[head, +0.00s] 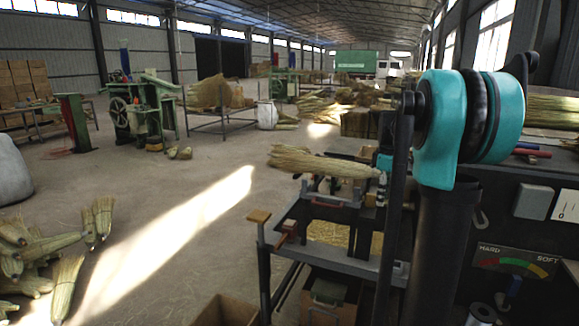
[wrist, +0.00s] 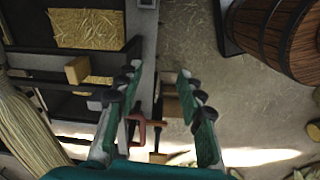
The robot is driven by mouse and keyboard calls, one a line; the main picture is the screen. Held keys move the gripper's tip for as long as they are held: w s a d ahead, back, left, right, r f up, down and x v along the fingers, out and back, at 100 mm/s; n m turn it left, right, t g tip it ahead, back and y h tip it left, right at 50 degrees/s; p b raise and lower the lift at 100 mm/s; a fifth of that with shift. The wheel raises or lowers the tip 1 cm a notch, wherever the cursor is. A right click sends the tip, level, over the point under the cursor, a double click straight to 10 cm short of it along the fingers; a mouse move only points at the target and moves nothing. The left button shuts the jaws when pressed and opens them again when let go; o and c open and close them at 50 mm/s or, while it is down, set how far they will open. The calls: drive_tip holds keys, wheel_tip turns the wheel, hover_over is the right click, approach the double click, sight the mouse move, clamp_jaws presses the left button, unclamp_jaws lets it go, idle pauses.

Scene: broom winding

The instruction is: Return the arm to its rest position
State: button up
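In the head view, a teal and black part of my arm fills the right side, and I cannot make out the fingers there. A straw broom head (head: 320,162) lies sideways at the bench, bristles to the left. Straw also shows at the left edge of the wrist view (wrist: 28,125), apart from the fingers.
A wooden barrel (wrist: 275,35) stands at the upper right of the wrist view. A red clamp (wrist: 140,130) shows between the fingers. A HARD/SOFT panel (head: 515,262) is at the right. Finished brooms (head: 66,285) lie at the lower left. The middle floor is clear.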

drive_tip(key=s+a+f+m+t, duration=0.1)
drive_tip(key=s+a+f+m, duration=0.3)
drive_tip(key=s, duration=0.5)
drive_tip(key=s+a+f+m+t, duration=0.1)
drive_tip(key=s+a+f+m, duration=0.3)
drive_tip(key=s+f, duration=0.5)
drive_tip(key=s+a+f+m+t, duration=0.1)
drive_tip(key=s+a+f+m, duration=0.2)
drive_tip(key=s+f, duration=0.4)
drive_tip(key=shift+s+a+f+m+t, duration=0.2)
drive_tip(key=shift+s+a+m+t, duration=0.3)
drive_tip(key=shift+s, duration=0.55)
